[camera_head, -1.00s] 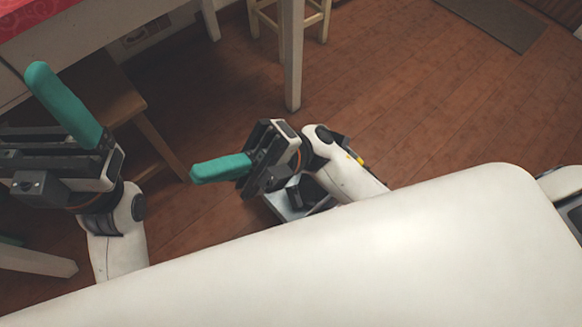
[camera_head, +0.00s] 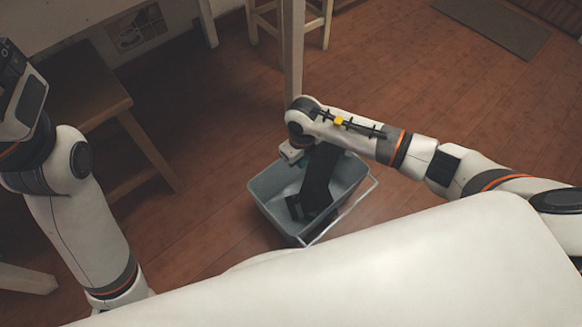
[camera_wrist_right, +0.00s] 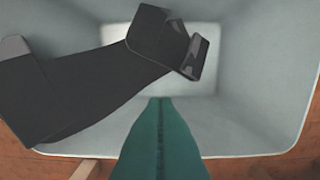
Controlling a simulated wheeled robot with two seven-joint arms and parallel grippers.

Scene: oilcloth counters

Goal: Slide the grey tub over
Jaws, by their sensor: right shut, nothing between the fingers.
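The grey tub (camera_head: 268,212) stands on the wooden floor in the head view, partly hidden by my right arm and my white body. In the right wrist view the tub (camera_wrist_right: 262,75) fills most of the picture, seen from above. My right gripper (camera_wrist_right: 162,102) is shut and empty, its teal fingers pointing down over the tub at its near wall. In the head view the right gripper (camera_head: 301,162) is mostly hidden at the tub's far rim; I cannot tell whether it touches. My left gripper (camera_head: 22,95) is at the left edge with its fingers out of frame.
A black object (camera_head: 318,178) is inside or over the tub; I cannot tell what it is. A white table leg (camera_head: 292,50) stands just behind the tub. A wooden stool (camera_head: 95,95) is at the left.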

